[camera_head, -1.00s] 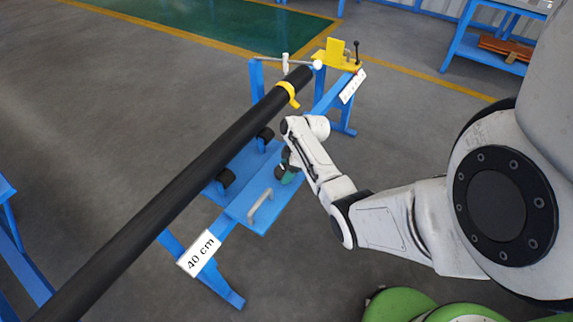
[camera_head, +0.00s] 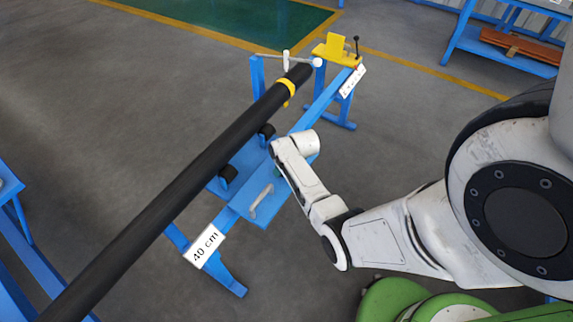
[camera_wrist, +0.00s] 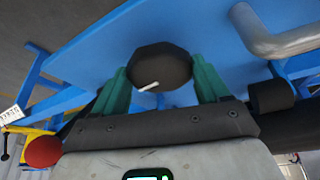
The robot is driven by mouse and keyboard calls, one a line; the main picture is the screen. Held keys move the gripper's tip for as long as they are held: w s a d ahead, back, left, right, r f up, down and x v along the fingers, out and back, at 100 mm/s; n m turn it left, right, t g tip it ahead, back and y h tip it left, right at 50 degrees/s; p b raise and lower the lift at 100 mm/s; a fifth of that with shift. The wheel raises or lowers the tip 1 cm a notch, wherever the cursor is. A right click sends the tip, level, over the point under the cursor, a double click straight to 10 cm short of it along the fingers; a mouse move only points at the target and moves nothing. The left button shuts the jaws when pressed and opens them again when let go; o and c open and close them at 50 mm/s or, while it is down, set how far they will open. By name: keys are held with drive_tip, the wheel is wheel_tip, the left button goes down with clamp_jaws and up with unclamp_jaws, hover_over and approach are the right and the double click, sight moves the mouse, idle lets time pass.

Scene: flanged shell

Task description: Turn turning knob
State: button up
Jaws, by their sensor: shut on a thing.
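The turning knob (camera_wrist: 160,62) is dark and rounded, with a short white mark on its lower edge. It stands out from the blue panel (camera_wrist: 90,50) in the wrist view. My gripper (camera_wrist: 162,76) has its green fingers on either side of the knob, shut on it. In the head view my white arm covers the knob and most of the gripper; only a bit of green shows beside the blue panel (camera_head: 250,204).
A grey handle (camera_head: 261,200) sticks up from the panel close to the knob. A long black pipe (camera_head: 170,198) with a yellow band lies across the blue stand. Open grey floor surrounds the stand.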

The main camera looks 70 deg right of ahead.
drive_tip(key=shift+m+h, duration=0.3)
drive_tip(key=shift+m, duration=0.3)
drive_tip(key=o, duration=1.1)
drive_tip(key=shift+c, duration=0.2)
drive_tip(key=shift+a+r, duration=0.1)
drive_tip(key=shift+r, duration=0.05)
drive_tip(key=p+v, duration=0.2)
drive_tip(key=v, duration=0.8)
drive_tip(key=shift+r, duration=0.25)
drive_tip(key=shift+a, duration=0.15)
